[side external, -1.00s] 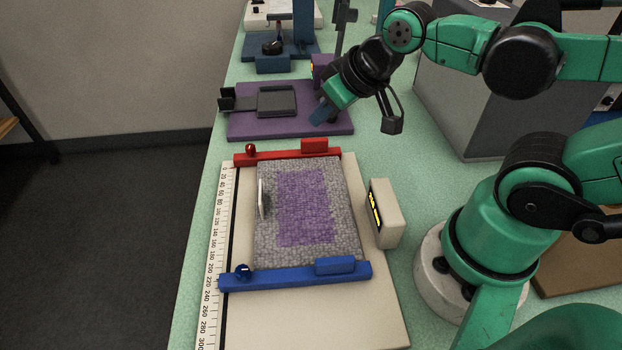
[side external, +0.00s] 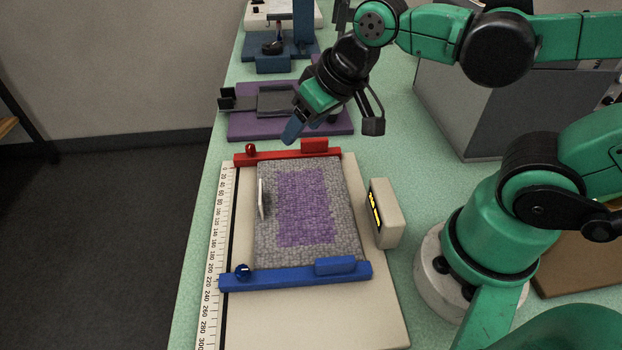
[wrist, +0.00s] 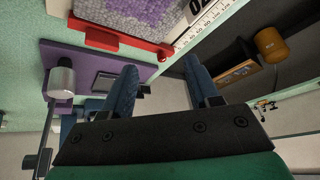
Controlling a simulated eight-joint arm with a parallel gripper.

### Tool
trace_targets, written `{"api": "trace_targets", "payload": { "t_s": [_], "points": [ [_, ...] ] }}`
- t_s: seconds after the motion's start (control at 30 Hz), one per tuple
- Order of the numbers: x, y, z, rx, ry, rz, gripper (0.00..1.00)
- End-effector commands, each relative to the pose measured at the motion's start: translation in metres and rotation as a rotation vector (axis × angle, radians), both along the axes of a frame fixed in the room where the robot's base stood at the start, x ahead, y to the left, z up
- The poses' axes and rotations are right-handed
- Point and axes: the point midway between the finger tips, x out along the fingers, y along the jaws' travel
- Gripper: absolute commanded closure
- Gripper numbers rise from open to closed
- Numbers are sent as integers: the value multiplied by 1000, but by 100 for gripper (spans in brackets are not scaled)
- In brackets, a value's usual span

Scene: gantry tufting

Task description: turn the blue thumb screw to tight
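The blue thumb screw (side external: 242,271) sits at the left end of the blue bar (side external: 295,277), which lies across the near end of the grey and purple tufted piece (side external: 305,208). My gripper (side external: 292,130) is in the air above the far side of the board, near the red bar and well away from the blue screw. In the wrist view my gripper (wrist: 165,88) shows two blue fingers spread apart with nothing between them. The blue screw and blue bar are not in the wrist view.
A red bar (side external: 285,158) with a red screw (side external: 251,149) crosses the far end of the piece. A purple platform (side external: 245,124) stands behind. A box with a yellow display (side external: 385,213) stands at right. A ruler (side external: 213,270) runs along the board's left edge.

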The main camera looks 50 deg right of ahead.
Motion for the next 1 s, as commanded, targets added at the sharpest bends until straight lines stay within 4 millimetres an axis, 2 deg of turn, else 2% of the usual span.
{"api": "trace_targets", "payload": {
  "t_s": [0.03,0.2,0.3,0.4,0.5,0.6,1.0],
  "points": [
    [3,20,-1,25,55,11,46],
    [-4,89,-13,63,281,-22,46],
    [-14,123,-22,41,389,-55,46],
    [-26,149,-31,9,461,-87,46],
    [-34,163,-37,-17,500,-111,46],
    [-38,169,-42,-29,517,-126,46],
    [-38,169,-84,-29,518,-128,46]
  ]
}}
